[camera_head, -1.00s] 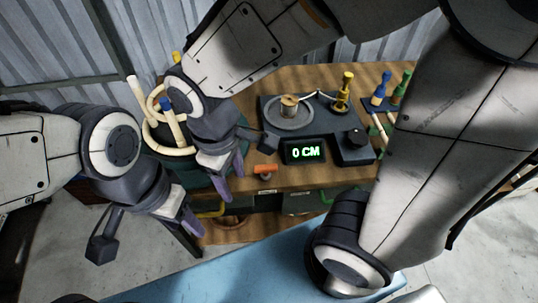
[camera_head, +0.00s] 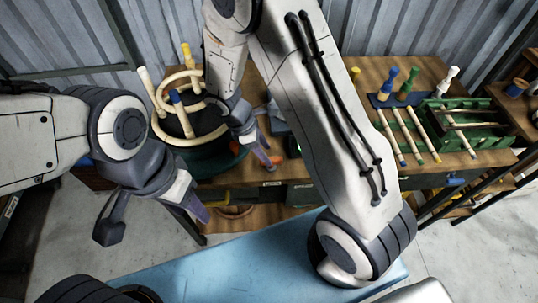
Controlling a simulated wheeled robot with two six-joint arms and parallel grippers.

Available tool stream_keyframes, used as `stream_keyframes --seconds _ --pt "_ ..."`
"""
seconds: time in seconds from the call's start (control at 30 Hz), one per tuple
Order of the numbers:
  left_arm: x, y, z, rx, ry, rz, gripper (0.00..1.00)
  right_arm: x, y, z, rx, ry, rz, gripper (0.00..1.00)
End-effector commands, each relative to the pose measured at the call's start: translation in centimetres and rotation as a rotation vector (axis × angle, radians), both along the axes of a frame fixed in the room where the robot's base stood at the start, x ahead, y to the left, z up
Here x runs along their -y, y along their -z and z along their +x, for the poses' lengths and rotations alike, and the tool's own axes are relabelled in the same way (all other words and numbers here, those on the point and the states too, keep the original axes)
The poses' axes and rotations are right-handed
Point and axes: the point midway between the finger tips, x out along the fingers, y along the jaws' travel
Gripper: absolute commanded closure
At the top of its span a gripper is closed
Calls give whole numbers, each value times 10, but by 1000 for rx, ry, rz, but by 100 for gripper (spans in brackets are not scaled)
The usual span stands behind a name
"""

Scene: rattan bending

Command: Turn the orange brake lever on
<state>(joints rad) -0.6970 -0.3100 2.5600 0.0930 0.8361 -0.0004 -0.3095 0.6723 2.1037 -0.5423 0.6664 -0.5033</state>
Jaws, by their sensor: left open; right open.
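The orange brake lever (camera_head: 275,159) is a small orange piece at the front edge of the wooden bench, partly covered by my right gripper. My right gripper (camera_head: 277,149) reaches down over the bench front with its jaws open; one purple fingertip is right beside the lever, and I cannot tell whether they touch. Its other finger is hard to make out. My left gripper (camera_head: 153,215) is open and empty, over the floor left of the bench front. The digital display and most of the dark machine are hidden behind my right arm.
A dark green pot (camera_head: 212,159) with pale rattan rings and sticks stands left of my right gripper. At the right are a green tray (camera_head: 487,138), a blue stand with coloured-top tools (camera_head: 405,97) and several sticks. A light blue surface (camera_head: 230,262) lies in front.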

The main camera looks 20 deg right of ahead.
Motion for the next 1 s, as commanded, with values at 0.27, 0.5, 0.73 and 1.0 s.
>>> stream_keyframes --seconds 0.27,0.5,0.73,1.0 --pt "0 1 0 0 0 0 50 11 28 -4 0 2 1 43" --pt "0 1 0 0 0 0 50 12 30 -4 1 2 1 43" --pt "0 1 0 0 0 0 50 12 30 -4 1 2 1 100" --pt "0 0 0 0 0 0 50 11 29 -3 2 14 2 100"
